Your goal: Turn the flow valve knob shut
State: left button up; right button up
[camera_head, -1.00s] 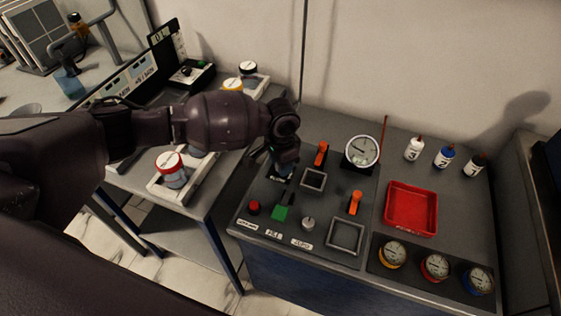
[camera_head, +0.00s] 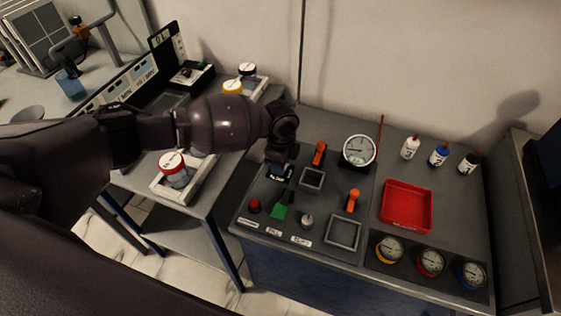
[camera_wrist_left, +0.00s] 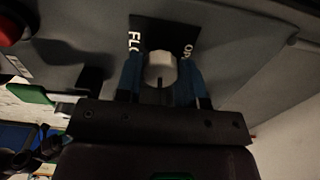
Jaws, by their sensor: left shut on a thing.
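The flow valve knob (camera_wrist_left: 160,68) is a pale grey round knob with a dark line on its face, seen in the left wrist view. It sits on a dark label plate (camera_wrist_left: 162,33) with partly visible white letters, "FLO" on one side and "OP" on the other. My left gripper (camera_wrist_left: 161,76) has its blue fingers on both sides of the knob and is shut on it. In the head view my left gripper (camera_head: 281,172) points down at the panel's back left, and my wrist and fingers hide the knob. My right gripper is not in view.
On the panel are an orange-handled lever (camera_head: 319,153), a second orange lever (camera_head: 353,200), a green switch (camera_head: 280,211), a red button (camera_head: 254,206) and a small grey knob (camera_head: 307,220). A dial gauge (camera_head: 359,149) stands behind. A red tray (camera_head: 407,206) is at right.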

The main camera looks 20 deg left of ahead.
pick_arm(q)
jog(key=shift+m, duration=0.7)
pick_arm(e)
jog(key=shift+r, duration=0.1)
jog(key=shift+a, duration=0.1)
pick_arm(q)
jog(key=o, duration=0.9)
notch_tip(320, 180, up, 11)
jog(key=shift+f+p, duration=0.1)
jog(key=shift+p, duration=0.8)
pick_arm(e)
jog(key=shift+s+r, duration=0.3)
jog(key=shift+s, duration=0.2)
